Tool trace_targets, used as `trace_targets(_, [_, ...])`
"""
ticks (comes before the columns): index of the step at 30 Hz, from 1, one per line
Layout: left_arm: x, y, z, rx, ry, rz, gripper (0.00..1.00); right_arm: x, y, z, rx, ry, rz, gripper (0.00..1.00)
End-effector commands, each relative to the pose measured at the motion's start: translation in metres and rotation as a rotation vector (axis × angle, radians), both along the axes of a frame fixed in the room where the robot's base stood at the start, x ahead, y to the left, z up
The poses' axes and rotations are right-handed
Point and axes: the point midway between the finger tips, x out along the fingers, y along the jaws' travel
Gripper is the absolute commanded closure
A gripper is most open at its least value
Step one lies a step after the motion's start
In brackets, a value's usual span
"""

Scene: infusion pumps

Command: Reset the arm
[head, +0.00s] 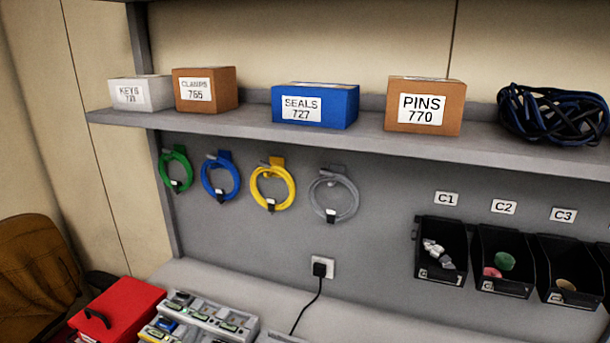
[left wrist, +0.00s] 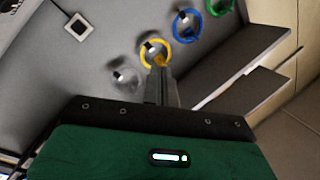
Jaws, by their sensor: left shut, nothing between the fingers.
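My left gripper (left wrist: 160,72) shows in the left wrist view, its narrow grey fingers shut together with nothing between them. Its green and black body fills the bottom of that view. The fingertips overlap the lower edge of the yellow cable coil (left wrist: 146,45) in the picture; whether they touch it I cannot tell. In the head view the yellow coil (head: 273,188) hangs on the grey back panel, between the blue coil (head: 221,178) and the grey coil (head: 333,196). Neither gripper shows in the head view. My right gripper is in no view.
A shelf (head: 300,133) above holds the boxes and a bundle of dark cables (head: 555,115). Black bins (head: 441,252) hang at right. A plugged socket (head: 321,267) is below the coils. A red box (head: 117,307) and a grey tray (head: 215,318) stand on the bench.

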Motion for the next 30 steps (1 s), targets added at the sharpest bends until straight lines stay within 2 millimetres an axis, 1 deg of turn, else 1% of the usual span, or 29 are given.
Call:
trace_targets(1, [-0.008,0.012,-0.021,-0.073,0.103,0.066,1.00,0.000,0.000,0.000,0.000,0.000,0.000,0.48])
trace_targets(4, [-0.031,0.032,-0.065,-0.198,0.320,0.184,1.00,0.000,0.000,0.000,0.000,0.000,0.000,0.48])
trace_targets(5, [-0.040,0.037,-0.078,-0.232,0.388,0.217,1.00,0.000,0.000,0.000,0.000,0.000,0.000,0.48])
trace_targets(6, [-0.053,0.041,-0.095,-0.275,0.479,0.253,1.00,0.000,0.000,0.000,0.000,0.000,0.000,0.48])
trace_targets(8, [-0.075,0.044,-0.120,-0.332,0.612,0.303,1.00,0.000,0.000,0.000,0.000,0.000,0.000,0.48])
trace_targets(9, [-0.089,0.045,-0.134,-0.364,0.694,0.330,1.00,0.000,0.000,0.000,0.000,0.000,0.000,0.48])
trace_targets(11, [-0.111,0.044,-0.151,-0.405,0.807,0.359,1.00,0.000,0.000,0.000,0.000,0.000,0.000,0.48])
trace_targets(12, [-0.125,0.043,-0.161,-0.428,0.876,0.376,1.00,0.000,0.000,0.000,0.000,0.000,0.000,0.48])
trace_targets(14, [-0.144,0.040,-0.173,-0.458,0.969,0.393,1.00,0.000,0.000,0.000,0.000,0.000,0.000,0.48])
trace_targets(15, [-0.157,0.038,-0.179,-0.476,1.029,0.403,1.00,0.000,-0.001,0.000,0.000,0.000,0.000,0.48])
trace_targets(18, [-0.187,0.032,-0.192,-0.513,1.167,0.420,1.00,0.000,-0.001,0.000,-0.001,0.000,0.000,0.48])
trace_targets(22, [-0.226,0.022,-0.203,-0.556,1.336,0.428,1.00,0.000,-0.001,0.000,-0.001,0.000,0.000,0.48])
trace_targets(29, [-0.209,0.019,-0.265,-0.546,1.356,0.434,1.00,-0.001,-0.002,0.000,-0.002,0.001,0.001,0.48])
trace_targets(30, [-0.207,0.019,-0.277,-0.544,1.360,0.436,1.00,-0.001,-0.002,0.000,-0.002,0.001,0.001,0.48])
